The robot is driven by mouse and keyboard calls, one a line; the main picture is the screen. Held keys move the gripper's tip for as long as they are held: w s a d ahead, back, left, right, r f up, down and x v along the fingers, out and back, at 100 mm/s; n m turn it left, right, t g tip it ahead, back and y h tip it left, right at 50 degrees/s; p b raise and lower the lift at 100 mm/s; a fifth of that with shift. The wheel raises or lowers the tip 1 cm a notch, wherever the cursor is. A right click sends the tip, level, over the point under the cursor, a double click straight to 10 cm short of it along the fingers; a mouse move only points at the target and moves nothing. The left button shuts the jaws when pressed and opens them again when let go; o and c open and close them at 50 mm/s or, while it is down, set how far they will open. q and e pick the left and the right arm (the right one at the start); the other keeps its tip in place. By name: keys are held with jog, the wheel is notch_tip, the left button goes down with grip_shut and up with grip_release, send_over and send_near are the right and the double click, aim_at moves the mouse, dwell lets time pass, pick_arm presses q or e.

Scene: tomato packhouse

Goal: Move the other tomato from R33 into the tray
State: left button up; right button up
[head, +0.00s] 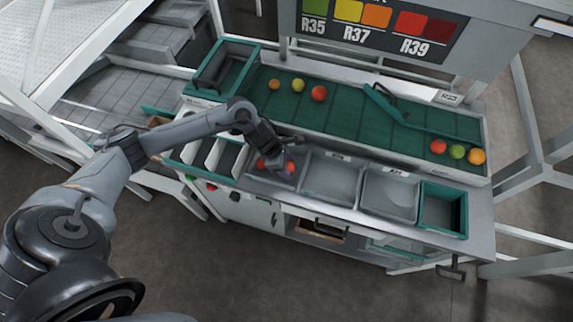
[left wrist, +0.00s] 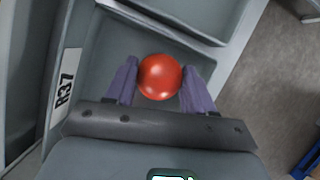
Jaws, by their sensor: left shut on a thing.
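My left gripper (head: 283,168) is low over the leftmost grey square bin (head: 262,181) in the front row. In the left wrist view its two purple fingers (left wrist: 159,82) are shut on a round red tomato (left wrist: 159,77), one on each side. A label beside the bin in that view reads R37. In the head view, red shows at two spots by the gripper: a red tomato (head: 261,164) on its left and red at the fingers. My gripper partly hides both. I cannot tell which container is the tray. My right gripper is not in view.
Two grey bins (head: 332,180) (head: 388,196) to the right look empty. Green-rimmed containers stand at the right end (head: 443,213) and back left (head: 222,70). The green belt (head: 345,115) behind carries several tomatoes and a green diverter bar (head: 383,103).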

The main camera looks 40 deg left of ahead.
pick_arm(q)
jog(key=shift+f+b, duration=0.6)
jog(key=shift+b, duration=0.2)
dwell(0.7)
jog(key=o, duration=0.8)
jog(key=c, duration=0.3)
jog(key=shift+r, duration=0.1)
jog(key=shift+r+p, duration=2.15)
jog(key=shift+r, duration=1.3)
